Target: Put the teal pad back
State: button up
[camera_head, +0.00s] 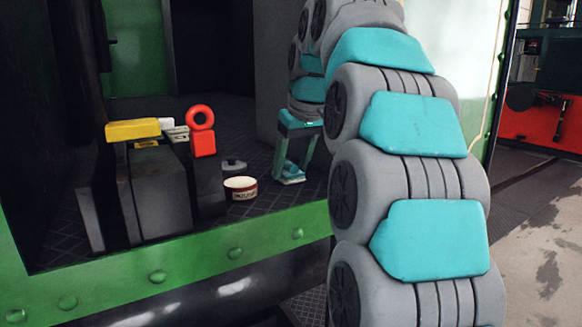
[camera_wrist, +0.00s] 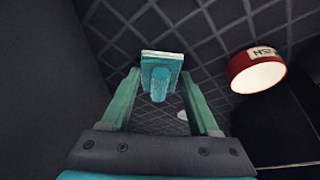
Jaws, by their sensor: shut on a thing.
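The teal pad (camera_head: 291,180) is a small teal block with a pale edge. In the head view it shows low between the fingertips of my gripper (camera_head: 289,170), just above or at the dark patterned floor of the tram; I cannot tell if it touches the floor. In the wrist view the pad (camera_wrist: 162,72) sits between the two teal fingers of my gripper (camera_wrist: 163,88), pale edge away from the palm. My gripper is shut on it. An open red-and-white tin (camera_head: 241,188) stands to the left of the gripper and shows at right in the wrist view (camera_wrist: 257,72).
A dark lid-like disc (camera_head: 234,166) lies behind the tin. Dark boxes (camera_head: 158,195) stand further left, with a yellow item (camera_head: 132,130) and a red ring-topped object (camera_head: 202,135) on top. A green riveted sill (camera_head: 180,268) edges the floor. A dark wall (camera_head: 280,75) rises behind my gripper.

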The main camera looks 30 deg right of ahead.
jog(key=o, duration=1.3)
jog(key=shift+f, duration=0.1)
jog(key=shift+v, duration=0.95)
jog(key=p+v, duration=0.3)
jog(key=v, duration=0.3)
jog(key=shift+w, duration=0.1)
jog(key=shift+f, duration=0.1)
